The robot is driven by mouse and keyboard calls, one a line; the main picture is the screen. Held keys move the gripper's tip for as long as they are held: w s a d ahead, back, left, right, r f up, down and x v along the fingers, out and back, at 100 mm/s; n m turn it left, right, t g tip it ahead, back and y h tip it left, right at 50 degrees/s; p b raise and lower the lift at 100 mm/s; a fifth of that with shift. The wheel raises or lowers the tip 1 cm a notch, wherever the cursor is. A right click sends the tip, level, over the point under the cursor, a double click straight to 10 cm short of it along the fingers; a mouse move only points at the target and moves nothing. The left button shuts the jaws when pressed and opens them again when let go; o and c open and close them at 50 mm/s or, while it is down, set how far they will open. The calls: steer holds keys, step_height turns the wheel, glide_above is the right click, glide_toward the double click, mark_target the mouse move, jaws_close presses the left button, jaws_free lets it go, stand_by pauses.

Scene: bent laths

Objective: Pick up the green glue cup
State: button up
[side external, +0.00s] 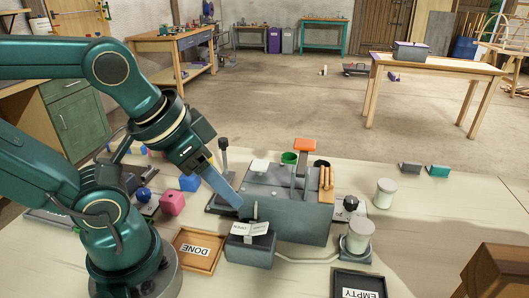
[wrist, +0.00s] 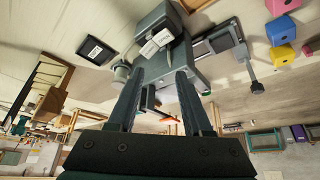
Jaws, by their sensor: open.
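The green glue cup (side external: 289,158) stands at the back of the grey box-like fixture (side external: 290,218) in the side external view, next to an orange-topped clamp handle (side external: 305,145). Only its upper part shows. My gripper (side external: 238,203) points down at the fixture's left side, left of the cup and apart from it. In the wrist view my gripper (wrist: 159,72) has its two fingers spread with nothing held between them. A small green patch beside the right finger there may be the cup, mostly hidden.
A dark cup (side external: 322,164) and wooden sticks (side external: 327,184) are at the fixture's right end. A DONE tray (side external: 186,262) and an EMPTY tray (side external: 345,278) lie in front. White-lidded jars (side external: 385,193) stand to the right. Pink (side external: 172,202) and blue (side external: 189,183) blocks lie left.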

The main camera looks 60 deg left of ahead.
steer(key=o, duration=0.7)
steer(key=shift+c, duration=0.2)
